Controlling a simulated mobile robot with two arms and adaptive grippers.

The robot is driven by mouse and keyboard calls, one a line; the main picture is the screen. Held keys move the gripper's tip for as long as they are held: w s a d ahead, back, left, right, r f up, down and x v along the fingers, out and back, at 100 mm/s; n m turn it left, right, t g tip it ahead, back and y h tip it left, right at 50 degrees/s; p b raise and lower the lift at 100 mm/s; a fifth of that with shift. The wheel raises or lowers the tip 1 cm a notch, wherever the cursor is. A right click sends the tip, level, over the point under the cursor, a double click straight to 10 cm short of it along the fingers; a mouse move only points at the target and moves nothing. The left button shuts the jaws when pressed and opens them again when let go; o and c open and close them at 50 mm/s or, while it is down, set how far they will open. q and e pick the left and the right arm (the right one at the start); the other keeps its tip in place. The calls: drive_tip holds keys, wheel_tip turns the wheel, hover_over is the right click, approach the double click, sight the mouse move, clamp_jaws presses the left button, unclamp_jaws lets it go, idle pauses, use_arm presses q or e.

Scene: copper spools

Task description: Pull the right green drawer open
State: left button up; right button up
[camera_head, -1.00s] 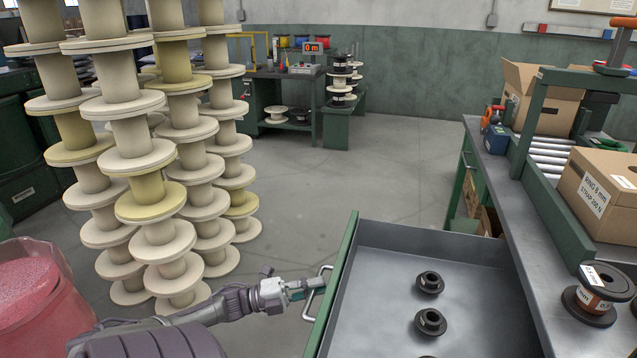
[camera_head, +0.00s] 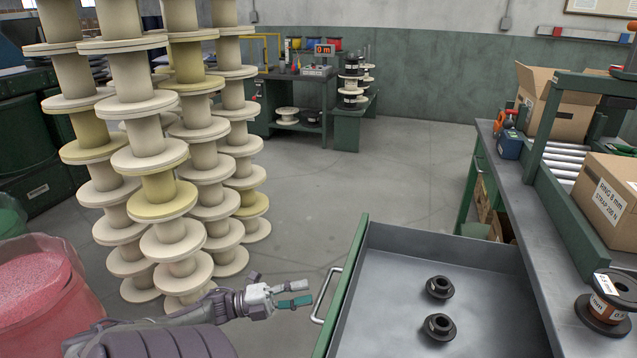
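The green-fronted drawer (camera_head: 344,290) stands pulled out from the workbench at the lower right. Its grey tray is in view, with two black flanged parts (camera_head: 439,287) lying inside. The bar handle (camera_head: 326,294) is on the drawer's left-facing front. My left gripper (camera_head: 294,294) is just left of the handle, with its two fingers spread and nothing between them. A small gap shows between the fingertips and the handle. My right gripper is out of view.
The floor (camera_head: 345,185) between is clear.

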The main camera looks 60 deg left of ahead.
use_arm(q)
drive_tip(key=v, duration=0.6)
drive_tip(key=shift+s+a+f, duration=0.1)
idle(0.4)
